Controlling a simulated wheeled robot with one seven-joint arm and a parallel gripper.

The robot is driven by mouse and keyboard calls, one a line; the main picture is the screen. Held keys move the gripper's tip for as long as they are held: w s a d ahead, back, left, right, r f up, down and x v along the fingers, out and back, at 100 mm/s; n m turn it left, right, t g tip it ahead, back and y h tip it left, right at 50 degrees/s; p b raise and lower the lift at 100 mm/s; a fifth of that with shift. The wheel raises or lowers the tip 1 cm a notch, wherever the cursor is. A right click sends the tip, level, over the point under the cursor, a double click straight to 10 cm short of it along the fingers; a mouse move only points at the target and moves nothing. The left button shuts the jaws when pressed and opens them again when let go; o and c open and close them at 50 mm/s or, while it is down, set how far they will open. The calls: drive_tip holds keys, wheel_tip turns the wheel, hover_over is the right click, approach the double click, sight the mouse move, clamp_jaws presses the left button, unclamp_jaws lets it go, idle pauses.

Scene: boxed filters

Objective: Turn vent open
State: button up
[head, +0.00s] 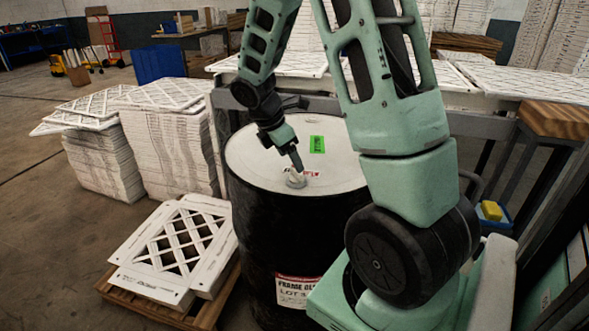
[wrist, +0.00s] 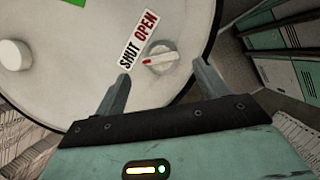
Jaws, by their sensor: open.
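The vent is a pale round knob (wrist: 161,58) with a raised grip bar and a red mark at its left end. It sits near the rim of the white lid of a black drum (head: 262,250); the knob also shows in the head view (head: 296,181). A label (wrist: 138,40) beside it reads SHUT and OPEN, and the red mark faces the label's side. My gripper (wrist: 161,72) is open, with one finger to each side of the knob. It comes down over the lid in the head view (head: 297,166). I cannot tell whether the fingers touch the knob.
A white cap (wrist: 15,54) and a green sticker (head: 317,144) are also on the lid. A metal-framed bench (head: 480,118) stands behind the drum. Stacked filters (head: 103,160) and a pallet with filters (head: 180,245) lie to the left. A yellow sponge (head: 491,210) is at right.

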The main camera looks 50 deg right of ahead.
sight(295, 178)
drive_tip(key=x, duration=0.5)
drive_tip(key=c, duration=1)
